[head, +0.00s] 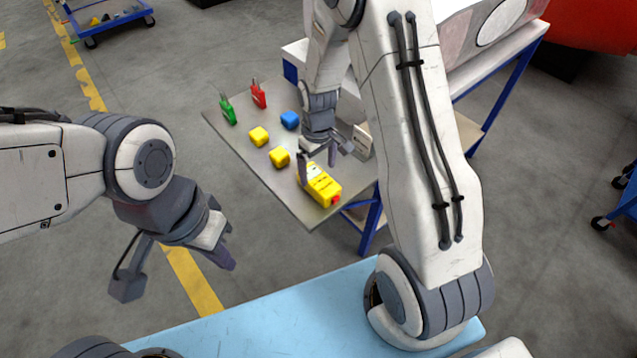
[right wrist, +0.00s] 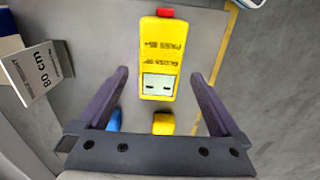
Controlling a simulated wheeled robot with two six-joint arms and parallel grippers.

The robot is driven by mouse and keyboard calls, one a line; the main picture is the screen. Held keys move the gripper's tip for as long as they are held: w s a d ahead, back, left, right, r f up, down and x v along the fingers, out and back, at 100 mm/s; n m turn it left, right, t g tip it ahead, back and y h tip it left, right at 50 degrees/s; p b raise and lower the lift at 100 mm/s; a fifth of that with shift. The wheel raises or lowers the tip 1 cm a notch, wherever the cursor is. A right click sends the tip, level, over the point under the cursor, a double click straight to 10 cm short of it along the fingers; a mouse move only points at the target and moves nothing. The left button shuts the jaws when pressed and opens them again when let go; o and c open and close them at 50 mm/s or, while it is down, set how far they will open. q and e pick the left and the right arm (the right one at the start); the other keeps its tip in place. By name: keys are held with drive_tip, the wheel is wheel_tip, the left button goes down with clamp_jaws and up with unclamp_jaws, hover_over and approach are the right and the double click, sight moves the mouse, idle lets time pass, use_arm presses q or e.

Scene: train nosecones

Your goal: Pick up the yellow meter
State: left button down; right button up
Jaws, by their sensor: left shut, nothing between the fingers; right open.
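The yellow meter (head: 323,187) lies on the grey table near its front corner, with a red tip at one end. In the right wrist view the yellow meter (right wrist: 160,62) shows dark lettering and a pale display, ahead of and between the two fingers. My right gripper (head: 318,158) is open above the display end of the meter; its fingers (right wrist: 160,85) stand apart on either side, and I cannot tell whether they touch it. My left gripper (head: 225,258) is shut and empty, off to the left over the floor, away from the table.
On the grey table (head: 250,160) are two yellow blocks (head: 279,157), a blue block (head: 290,120), a red tool (head: 259,95) and a green tool (head: 228,110). A light blue surface (head: 290,310) lies nearest me.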

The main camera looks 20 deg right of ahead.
sight(319, 179)
wheel_tip(319, 179, down, 5)
drive_tip(key=shift+s+r+p, duration=0.15)
drive_tip(key=shift+r+p, duration=0.05)
drive_tip(key=shift+p, duration=0.15)
drive_tip(key=c, duration=1.5)
clamp_jaws()
drive_tip(key=shift+r, duration=0.15)
